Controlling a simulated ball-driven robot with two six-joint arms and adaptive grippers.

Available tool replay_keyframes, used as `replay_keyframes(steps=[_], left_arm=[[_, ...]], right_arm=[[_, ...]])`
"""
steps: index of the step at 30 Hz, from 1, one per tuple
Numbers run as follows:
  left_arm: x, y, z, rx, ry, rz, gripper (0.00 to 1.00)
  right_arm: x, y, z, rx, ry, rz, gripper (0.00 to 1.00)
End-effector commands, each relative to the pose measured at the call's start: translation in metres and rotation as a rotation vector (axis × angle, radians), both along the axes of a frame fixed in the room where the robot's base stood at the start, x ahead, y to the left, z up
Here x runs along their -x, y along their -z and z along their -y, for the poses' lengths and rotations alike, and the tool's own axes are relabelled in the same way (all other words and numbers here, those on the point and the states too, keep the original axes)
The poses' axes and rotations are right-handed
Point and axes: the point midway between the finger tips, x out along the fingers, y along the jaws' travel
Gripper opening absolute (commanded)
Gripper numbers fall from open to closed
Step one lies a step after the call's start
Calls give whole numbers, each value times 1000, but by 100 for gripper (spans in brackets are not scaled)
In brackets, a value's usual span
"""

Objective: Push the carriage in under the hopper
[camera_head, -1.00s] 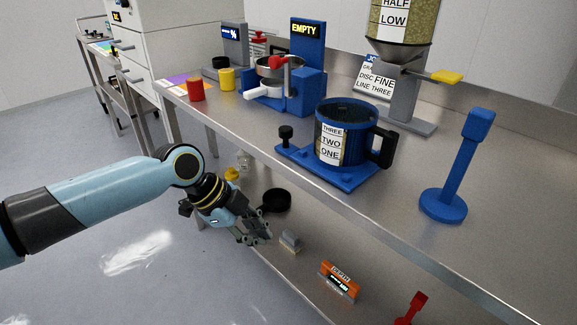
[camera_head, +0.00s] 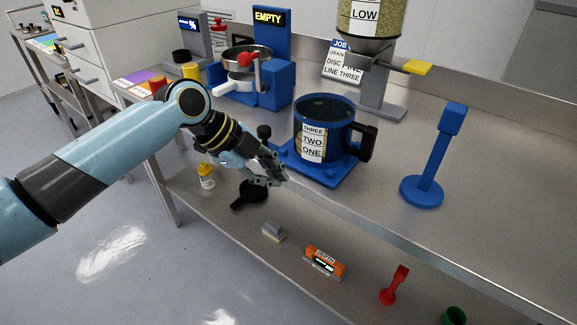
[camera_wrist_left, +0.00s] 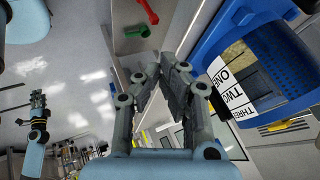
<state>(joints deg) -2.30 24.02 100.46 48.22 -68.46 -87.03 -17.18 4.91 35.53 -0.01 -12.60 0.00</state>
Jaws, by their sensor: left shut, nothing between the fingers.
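The carriage is a blue plate (camera_head: 330,180) with a black knob (camera_head: 264,132) at its left end. It stands on the bench and bears a blue vessel (camera_head: 337,110) with a black handle and a THREE, TWO, ONE label. The vessel also shows in the left wrist view (camera_wrist_left: 265,70). The hopper (camera_head: 377,18), a clear cone with granules on a grey stand, is behind and to the right, not above the carriage. My left gripper (camera_head: 281,178) is shut and empty by the bench's front edge, near the carriage's left end. My right gripper (camera_wrist_left: 38,102) seems to show small in the left wrist view.
A blue tamper-like tool (camera_head: 436,155) stands right of the carriage. A blue machine with an EMPTY display (camera_head: 268,18) stands behind left. The lower shelf holds a black pan (camera_head: 250,193), an orange DEPTH gauge (camera_head: 325,262) and a red tool (camera_head: 395,285). Bench between carriage and hopper stand looks clear.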

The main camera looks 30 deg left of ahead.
Motion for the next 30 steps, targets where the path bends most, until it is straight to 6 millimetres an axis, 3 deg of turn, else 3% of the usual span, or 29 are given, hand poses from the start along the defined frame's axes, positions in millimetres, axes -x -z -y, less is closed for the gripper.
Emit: replay_keyframes(steps=[2,9,26,30], left_arm=[[-8,12,8,4,-2,-1,0],[-39,12,9,-1,0,0,0],[-48,13,9,-1,0,0,0],[-59,14,10,0,0,3,0]], right_arm=[[0,-1,-3,-3,1,0,40],[0,-8,-11,-13,4,1,40],[0,-8,-4,-4,2,1,40],[0,1,-3,-3,1,0,40]])
